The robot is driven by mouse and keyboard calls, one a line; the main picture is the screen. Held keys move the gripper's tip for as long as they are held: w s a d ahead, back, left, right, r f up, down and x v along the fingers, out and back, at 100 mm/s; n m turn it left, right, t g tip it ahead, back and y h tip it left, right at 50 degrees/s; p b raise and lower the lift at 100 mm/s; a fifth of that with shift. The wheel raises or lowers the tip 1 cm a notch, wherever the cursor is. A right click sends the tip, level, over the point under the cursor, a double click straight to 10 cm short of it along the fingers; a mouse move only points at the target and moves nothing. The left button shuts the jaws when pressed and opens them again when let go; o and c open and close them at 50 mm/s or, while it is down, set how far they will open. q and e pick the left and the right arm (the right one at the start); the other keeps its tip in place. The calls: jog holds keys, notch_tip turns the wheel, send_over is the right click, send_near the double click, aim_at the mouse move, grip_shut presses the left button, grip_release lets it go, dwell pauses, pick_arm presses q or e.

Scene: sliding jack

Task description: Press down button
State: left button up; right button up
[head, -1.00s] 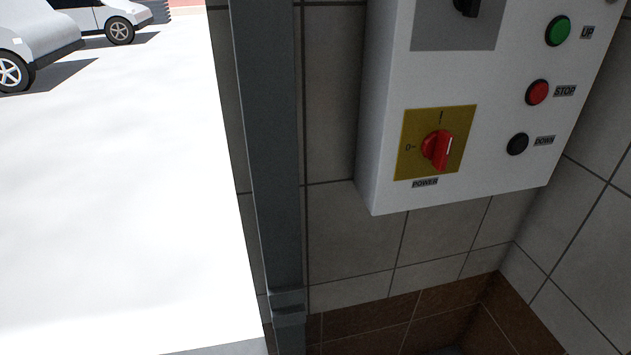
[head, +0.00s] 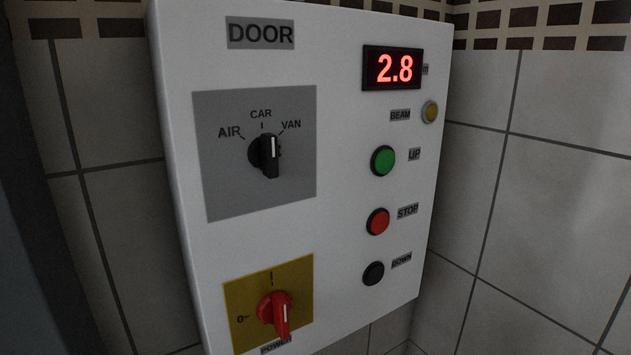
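The black DOWN button (head: 373,273) sits at the lower right of a white control box (head: 345,190) on a tiled wall, in the head view. Its label is to its right. The red STOP button (head: 377,221) and the green UP button (head: 383,160) are above it. Neither of my grippers shows in the head view, and nothing is touching the button.
A black selector knob (head: 265,155) is marked AIR, CAR and VAN. A red power knob (head: 275,311) is on a yellow plate. A display (head: 392,68) reads 2.8. A yellow BEAM lamp (head: 430,111) is below it. Space before the box looks clear.

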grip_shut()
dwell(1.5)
